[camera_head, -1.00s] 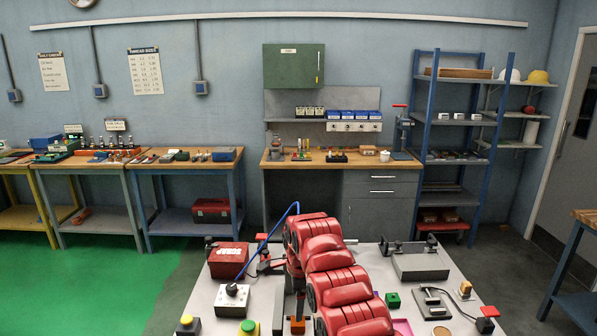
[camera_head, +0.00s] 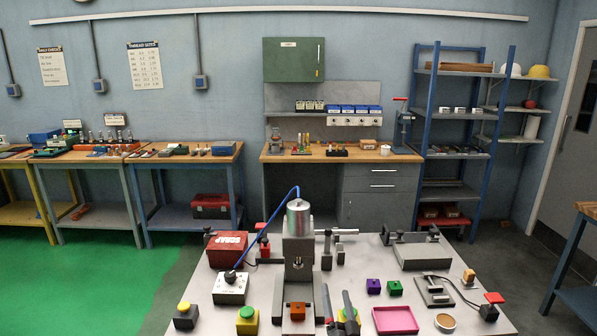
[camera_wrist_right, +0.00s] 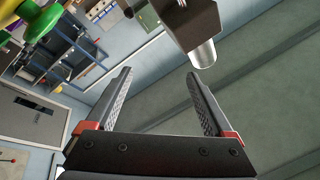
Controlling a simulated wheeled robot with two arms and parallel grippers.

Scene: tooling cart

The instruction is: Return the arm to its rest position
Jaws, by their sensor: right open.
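My right gripper (camera_head: 336,292) shows at the bottom middle of the head view, only its two dark fingers in frame, over the front edge of the cart (camera_head: 380,262). In the right wrist view my right gripper (camera_wrist_right: 160,73) is open, its two ridged fingers wide apart with nothing between them. The rest of the right arm is out of the head view. My left gripper is not in view.
A press with a silver cylinder (camera_head: 298,217) stands mid-cart, an orange block (camera_head: 298,311) at its foot. Around it are a red scrap bin (camera_head: 228,249), a switch box (camera_head: 231,289), purple (camera_head: 373,286) and green (camera_head: 394,288) blocks and a pink tray (camera_head: 395,320).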

